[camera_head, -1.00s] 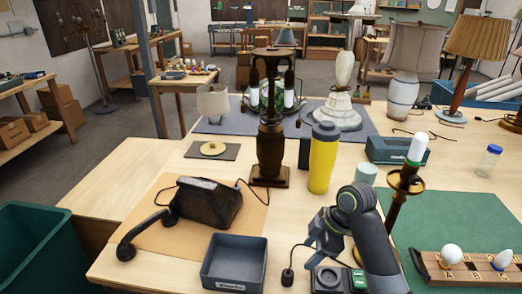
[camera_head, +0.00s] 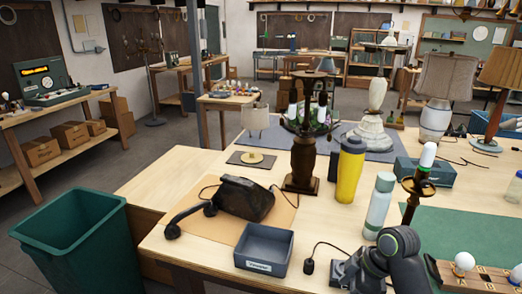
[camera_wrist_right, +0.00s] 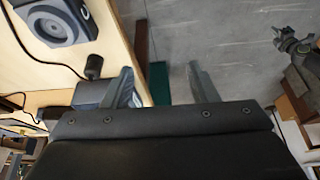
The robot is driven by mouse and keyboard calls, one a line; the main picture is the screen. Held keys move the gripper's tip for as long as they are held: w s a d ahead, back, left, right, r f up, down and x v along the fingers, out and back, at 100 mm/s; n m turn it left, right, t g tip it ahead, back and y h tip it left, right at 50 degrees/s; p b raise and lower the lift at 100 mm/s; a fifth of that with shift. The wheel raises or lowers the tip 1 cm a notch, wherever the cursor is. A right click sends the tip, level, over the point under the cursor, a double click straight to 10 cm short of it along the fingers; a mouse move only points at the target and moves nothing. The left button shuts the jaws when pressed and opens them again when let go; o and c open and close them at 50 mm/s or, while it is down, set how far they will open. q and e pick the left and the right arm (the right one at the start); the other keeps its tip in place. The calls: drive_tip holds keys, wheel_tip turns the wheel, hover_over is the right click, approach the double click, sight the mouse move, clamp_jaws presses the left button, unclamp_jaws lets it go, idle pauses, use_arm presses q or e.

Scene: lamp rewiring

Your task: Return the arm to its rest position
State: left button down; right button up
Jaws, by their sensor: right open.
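My right arm (camera_head: 397,258) shows at the lower right of the head view, folded low over the table's front edge. My right gripper (camera_wrist_right: 161,86) shows in the right wrist view, with its two fingers wide apart and nothing between them. The fingers are over the floor and the table's edge. I do not make out its fingertips in the head view. I do not see my left gripper in the head view.
A black telephone (camera_head: 245,200), a grey tray (camera_head: 264,262), a teal-lidded bottle (camera_head: 379,208), a yellow tumbler (camera_head: 349,172) and a brass candle-style lamp (camera_head: 420,188) stand on the table. A green bin (camera_head: 70,240) stands left.

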drive_tip(key=s+d+f+m+h, duration=0.1)
drive_tip(key=s+d+f+m, duration=0.25)
drive_tip(key=f, duration=0.75)
drive_tip(key=s+d+f+m+h, duration=0.1)
drive_tip(key=s+d+f+m, duration=0.2)
drive_tip(key=f, duration=0.8)
drive_tip(key=s+d+f+m+h, duration=0.1)
drive_tip(key=s+f+m, duration=0.25)
drive_tip(key=f, duration=0.75)
use_arm(q)
drive_tip(key=shift+f+b, duration=0.65)
drive_tip(key=shift+f, duration=0.1)
use_arm(e)
drive_tip(key=s+d+f+m, duration=0.1)
drive_tip(key=s+f, duration=0.4)
drive_tip(key=s, duration=0.5)
drive_tip(key=s+f+m+h, duration=0.1)
drive_tip(key=s+f+m, duration=0.1)
drive_tip(key=s+f, duration=0.4)
drive_tip(key=s+d+f+m+h, duration=0.1)
drive_tip(key=s+f, duration=0.5)
drive_tip(key=s, duration=1)
drive_tip(key=shift+s+d+f+m, duration=0.15)
drive_tip(key=shift+s+d+m, duration=0.05)
drive_tip(key=shift+d+m, duration=0.2)
